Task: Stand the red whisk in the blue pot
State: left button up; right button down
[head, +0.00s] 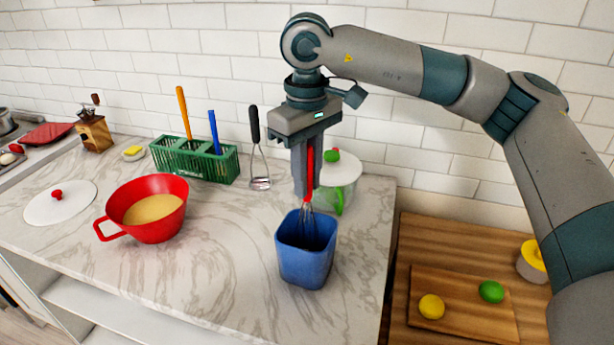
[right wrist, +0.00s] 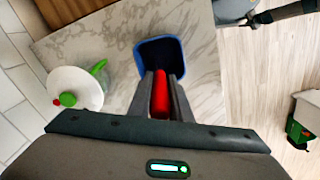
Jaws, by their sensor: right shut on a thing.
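The red whisk (head: 309,180) hangs upright from my right gripper (head: 308,178), which is shut on its handle. Its wire end reaches down at the opening of the blue pot (head: 305,262); I cannot tell whether it touches the bottom. The pot stands upright on the marble counter near its front right part. In the right wrist view the red handle (right wrist: 160,92) is between the fingers (right wrist: 160,85), with the blue pot (right wrist: 178,46) just beyond; the wires are hidden there.
A red pan (head: 160,222), a green rack (head: 186,164) and a masher (head: 257,150) are to the left. A cutting board (head: 462,312) with fruit lies right. The counter left of the blue pot is clear.

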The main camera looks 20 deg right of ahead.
jog(key=c, duration=1.7)
grip_release()
pick_arm(q)
jog(key=shift+s+a, duration=0.1)
jog(key=shift+s, duration=0.2)
pick_arm(e)
jog(key=shift+o, duration=0.8)
pick_arm(q)
jog(key=shift+f, duration=0.1)
pick_arm(e)
jog(key=shift+r, duration=0.1)
